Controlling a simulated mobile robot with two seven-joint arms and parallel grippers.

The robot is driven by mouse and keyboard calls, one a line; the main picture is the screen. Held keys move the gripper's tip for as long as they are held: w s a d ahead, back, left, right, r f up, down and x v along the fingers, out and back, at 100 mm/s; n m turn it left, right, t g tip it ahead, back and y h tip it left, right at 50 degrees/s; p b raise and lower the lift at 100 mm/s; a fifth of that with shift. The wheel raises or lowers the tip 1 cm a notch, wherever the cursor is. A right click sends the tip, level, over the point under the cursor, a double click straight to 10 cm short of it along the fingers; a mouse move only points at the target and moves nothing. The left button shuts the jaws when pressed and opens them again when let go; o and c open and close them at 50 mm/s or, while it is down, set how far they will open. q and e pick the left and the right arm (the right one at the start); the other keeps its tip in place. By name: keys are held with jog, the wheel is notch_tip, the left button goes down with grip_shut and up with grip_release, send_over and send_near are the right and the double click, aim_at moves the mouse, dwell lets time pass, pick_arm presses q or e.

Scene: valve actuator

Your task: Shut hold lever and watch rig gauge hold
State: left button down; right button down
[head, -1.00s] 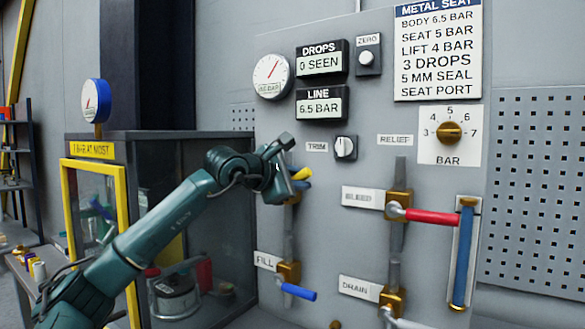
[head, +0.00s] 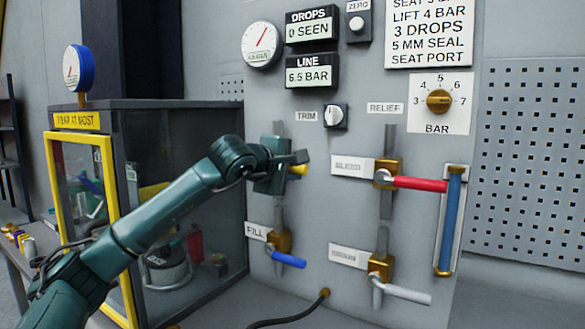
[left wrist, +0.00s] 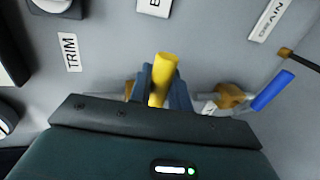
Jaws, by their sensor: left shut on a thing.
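The yellow hold lever (head: 298,169) is on the grey valve panel, mostly hidden behind my left gripper (head: 284,168). In the left wrist view the yellow handle (left wrist: 165,70) stands between the two fingers of my left gripper (left wrist: 162,88), which are shut on it. The valve body behind is largely hidden, so I cannot tell the lever's exact angle. A round white gauge (head: 262,43) with a red needle leaning up and right is at the panel's top left; its label is too blurred to read surely. Below it the LINE display (head: 311,73) reads 6.5 BAR. My right gripper is not in view.
The blue FILL lever (head: 288,260), red BLEED lever (head: 420,184) and white DRAIN lever (head: 405,294) stick out rightward. The DROPS display (head: 310,28) reads 0 SEEN. A blue-rimmed gauge (head: 78,69) tops the yellow-framed cabinet (head: 190,106) at left. A hose (head: 295,316) lies below.

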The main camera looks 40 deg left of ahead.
pick_arm(q)
jog(key=shift+f, duration=0.15)
jog(key=c, duration=1.3)
grip_release()
jog(key=shift+c, duration=0.2)
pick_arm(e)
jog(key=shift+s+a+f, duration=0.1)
pick_arm(q)
jog(key=shift+s, duration=0.35)
jog(key=b+v, duration=0.3)
jog(key=v, duration=0.9)
jog(key=shift+s+r, duration=0.25)
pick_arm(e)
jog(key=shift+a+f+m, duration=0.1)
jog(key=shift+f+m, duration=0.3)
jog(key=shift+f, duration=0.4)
pick_arm(q)
jog(key=shift+d, duration=0.1)
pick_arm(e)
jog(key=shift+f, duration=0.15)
